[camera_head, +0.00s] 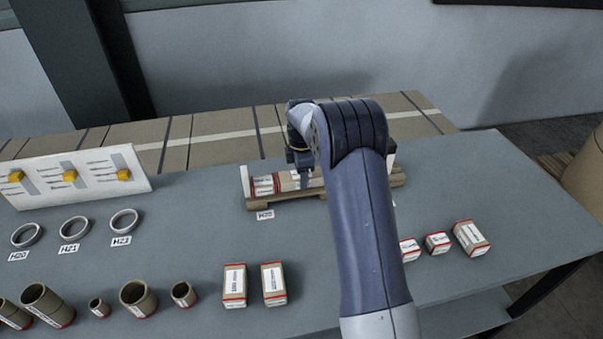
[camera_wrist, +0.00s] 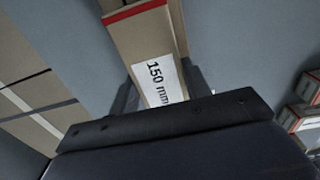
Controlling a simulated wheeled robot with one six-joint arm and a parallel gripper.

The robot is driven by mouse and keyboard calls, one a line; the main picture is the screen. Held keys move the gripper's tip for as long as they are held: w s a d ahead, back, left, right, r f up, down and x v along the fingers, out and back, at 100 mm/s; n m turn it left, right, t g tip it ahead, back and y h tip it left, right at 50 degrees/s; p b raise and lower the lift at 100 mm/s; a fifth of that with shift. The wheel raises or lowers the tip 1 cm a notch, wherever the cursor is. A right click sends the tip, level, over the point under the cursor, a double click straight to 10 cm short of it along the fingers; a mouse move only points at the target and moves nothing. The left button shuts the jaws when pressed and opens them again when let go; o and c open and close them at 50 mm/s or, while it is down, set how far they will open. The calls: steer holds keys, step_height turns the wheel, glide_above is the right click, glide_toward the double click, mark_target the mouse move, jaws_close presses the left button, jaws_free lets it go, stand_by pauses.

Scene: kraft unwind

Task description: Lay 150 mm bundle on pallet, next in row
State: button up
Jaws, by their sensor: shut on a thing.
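The 150 mm bundle (camera_wrist: 140,40) is a kraft-brown block with a red end band and a white "150 mm" label. In the wrist view it lies between the jaws of my gripper (camera_wrist: 158,92), which is shut on it. In the head view my gripper (camera_head: 301,176) is over the wooden pallet (camera_head: 288,197), and my arm hides part of both. Red-banded bundles (camera_head: 263,185) lie on the pallet's left part. I cannot tell whether the held bundle touches the pallet.
Two bundles (camera_head: 235,285) stand at the front, with several tubes (camera_head: 138,298) to their left. More bundles (camera_head: 471,238) stand right of my arm. Rings (camera_head: 75,228) and a white board (camera_head: 75,180) are at the left. Table (camera_head: 180,235) space left of the pallet is clear.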

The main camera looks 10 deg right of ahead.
steer(key=shift+f, duration=0.15)
stand_by(0.4)
steer(key=o, duration=1.4)
step_height(320, 180, up, 11)
steer(key=shift+f+b, duration=0.1)
steer(key=shift+b, duration=0.55)
step_height(320, 180, down, 11)
steer(key=shift+r+p, duration=0.1)
steer(key=shift+p, duration=0.55)
steer(key=shift+r, duration=0.15)
steer(key=shift+r, duration=0.15)
